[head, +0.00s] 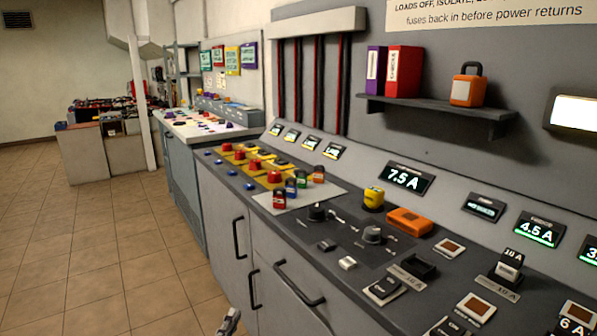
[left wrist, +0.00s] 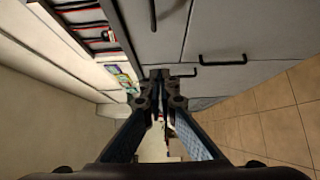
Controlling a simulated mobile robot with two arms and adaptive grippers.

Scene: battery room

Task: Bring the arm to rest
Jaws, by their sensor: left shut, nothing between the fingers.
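My left gripper (head: 229,321) shows at the bottom edge of the head view, low in front of the cabinet doors under the control desk (head: 222,208). Only its tip is in that view. In the left wrist view the fingers of my left gripper (left wrist: 161,76) meet at their tips with nothing between them. The grey cabinet doors and a black handle (left wrist: 222,60) lie beyond the fingertips there; I cannot tell the exact gap. My right gripper is in neither view.
The desk top carries several padlocks (head: 279,198), a yellow block (head: 374,197), an orange block (head: 409,221), knobs and fuse holders. Black handles (head: 286,284) stick out from the cabinet front. A shelf (head: 437,112) holds binders and an orange lockout case. Tiled floor (head: 80,250) at left is clear.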

